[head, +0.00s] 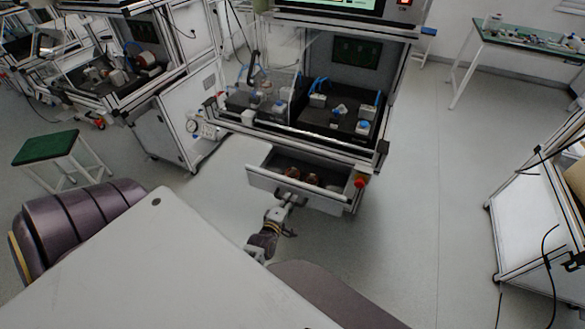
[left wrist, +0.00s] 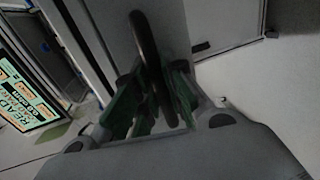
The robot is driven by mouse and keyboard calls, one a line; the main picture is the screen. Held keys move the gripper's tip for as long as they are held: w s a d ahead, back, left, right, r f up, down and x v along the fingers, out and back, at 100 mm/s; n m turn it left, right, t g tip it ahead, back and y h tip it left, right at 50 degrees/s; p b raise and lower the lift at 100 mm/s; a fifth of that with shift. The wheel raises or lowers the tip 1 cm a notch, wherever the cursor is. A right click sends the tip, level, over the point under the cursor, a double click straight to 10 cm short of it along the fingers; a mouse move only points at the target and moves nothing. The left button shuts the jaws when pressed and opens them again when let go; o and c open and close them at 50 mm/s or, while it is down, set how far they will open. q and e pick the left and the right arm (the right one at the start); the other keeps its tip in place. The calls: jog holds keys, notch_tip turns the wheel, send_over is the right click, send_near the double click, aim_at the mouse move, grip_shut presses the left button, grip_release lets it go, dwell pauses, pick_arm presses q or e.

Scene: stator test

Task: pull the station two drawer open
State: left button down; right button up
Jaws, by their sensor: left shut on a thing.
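The station drawer (head: 258,178) stands pulled out below the middle work station (head: 300,125) in the head view. Its inside is visible, with a few copper-coloured round parts (head: 302,174) in it. My left gripper (head: 288,203) is at the drawer front, shut on the drawer's handle. In the left wrist view the dark curved handle (left wrist: 146,42) passes between the green-padded fingers of the gripper (left wrist: 152,98). In the head view the gripper mostly hides the handle. My right gripper is in neither view.
A red button (head: 360,182) sits near the drawer's right corner. A green-topped stool (head: 46,147) stands at the left. Another station (head: 110,75) is at the back left. A white cart (head: 530,220) is at the right. The floor right of the drawer is clear.

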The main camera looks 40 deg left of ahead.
pick_arm(q)
jog(key=shift+v, duration=0.8)
jog(key=shift+f, duration=0.2)
jog(key=c, duration=1.7)
grip_release()
jog(key=shift+c, duration=0.2)
jog(key=shift+s, duration=0.2)
jog(key=v, duration=1.1)
jog(key=shift+s, duration=0.25)
jog(key=shift+r, duration=0.1)
